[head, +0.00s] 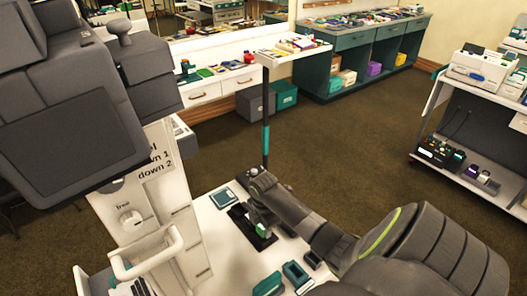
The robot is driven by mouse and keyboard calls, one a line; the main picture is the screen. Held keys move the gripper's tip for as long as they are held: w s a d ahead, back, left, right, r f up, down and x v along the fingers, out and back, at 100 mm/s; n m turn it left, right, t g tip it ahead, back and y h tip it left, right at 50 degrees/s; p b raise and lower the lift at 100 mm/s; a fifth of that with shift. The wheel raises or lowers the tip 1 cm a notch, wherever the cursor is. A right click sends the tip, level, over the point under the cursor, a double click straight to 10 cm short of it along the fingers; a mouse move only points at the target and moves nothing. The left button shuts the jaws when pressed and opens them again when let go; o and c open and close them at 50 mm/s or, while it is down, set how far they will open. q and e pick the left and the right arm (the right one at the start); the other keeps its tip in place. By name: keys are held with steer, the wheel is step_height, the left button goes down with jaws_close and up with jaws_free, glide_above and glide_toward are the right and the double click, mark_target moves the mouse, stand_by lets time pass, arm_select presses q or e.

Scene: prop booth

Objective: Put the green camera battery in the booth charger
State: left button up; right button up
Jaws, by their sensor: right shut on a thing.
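My right gripper (259,219) reaches in from the lower right and points down at the white table (225,262). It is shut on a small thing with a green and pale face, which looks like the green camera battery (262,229). Most of it is hidden by the fingers. It is over or at a black flat unit (241,219) on the table. I cannot tell whether this unit is the booth charger, or whether the battery touches it. My left gripper is not in view.
A teal-edged box (222,198) lies left of the black unit, and teal open cases (295,274) lie in front. A thin post (266,120) rises behind. A white panel with a knob (131,218) stands at left. A shelf cart (466,165) holds dark devices at right.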

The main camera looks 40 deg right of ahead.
steer(key=shift+f+p, duration=0.3)
stand_by(0.6)
steer(key=shift+d+f, duration=0.1)
steer(key=shift+f, duration=0.05)
stand_by(0.4)
steer(key=shift+f, duration=0.3)
steer(key=o, duration=1.1)
step_height(320, 180, up, 7)
steer(key=p, duration=0.7)
